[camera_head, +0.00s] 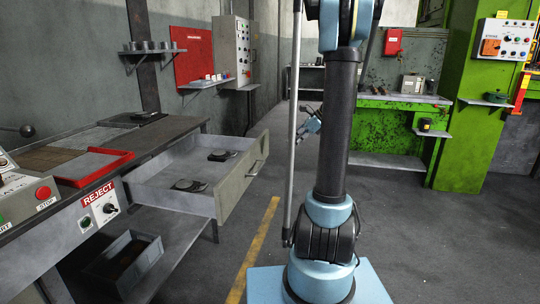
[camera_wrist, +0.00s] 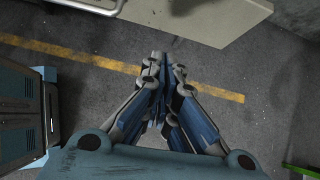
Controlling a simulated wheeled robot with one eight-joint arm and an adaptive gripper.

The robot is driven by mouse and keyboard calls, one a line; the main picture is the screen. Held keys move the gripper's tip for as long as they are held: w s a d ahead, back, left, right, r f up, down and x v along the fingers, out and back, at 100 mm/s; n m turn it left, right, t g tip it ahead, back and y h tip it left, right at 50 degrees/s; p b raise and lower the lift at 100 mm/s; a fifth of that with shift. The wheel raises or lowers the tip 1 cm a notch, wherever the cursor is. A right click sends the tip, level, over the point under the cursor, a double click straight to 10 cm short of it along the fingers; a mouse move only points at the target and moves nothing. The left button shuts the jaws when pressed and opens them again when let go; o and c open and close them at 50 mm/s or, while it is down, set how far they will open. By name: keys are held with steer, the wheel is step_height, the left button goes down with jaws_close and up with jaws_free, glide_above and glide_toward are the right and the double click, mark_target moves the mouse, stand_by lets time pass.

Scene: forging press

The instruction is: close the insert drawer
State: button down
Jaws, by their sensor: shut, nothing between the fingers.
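The insert drawer (camera_head: 192,178) is a grey metal drawer below the workbench at the left in the head view. It is pulled out, with a few small dark parts lying inside. Its front panel (camera_head: 240,186) faces right and carries a handle (camera_head: 258,168). In the wrist view a pale panel edge (camera_wrist: 195,12) crosses the top, probably the drawer front. My gripper (camera_wrist: 162,62) is shut and empty over the floor, apart from that panel. In the head view my gripper (camera_head: 312,118) shows small behind the drawer, to its right, partly hidden by my arm.
A workbench (camera_head: 180,133) with a red tray (camera_head: 95,166) and a REJECT control box stands at the left. An open grey bin (camera_head: 125,262) sits on the lower shelf. A green press (camera_head: 475,100) stands at the right. The floor right of the drawer, with a yellow line (camera_head: 262,240), is clear.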

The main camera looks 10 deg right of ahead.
steer(key=w+a+r+x, duration=0.1)
steer(key=w+r+x, duration=0.1)
steer(key=x, duration=1)
steer(key=shift+a+f+m, duration=0.3)
steer(key=shift+a, duration=0.2)
steer(key=shift+w, duration=0.15)
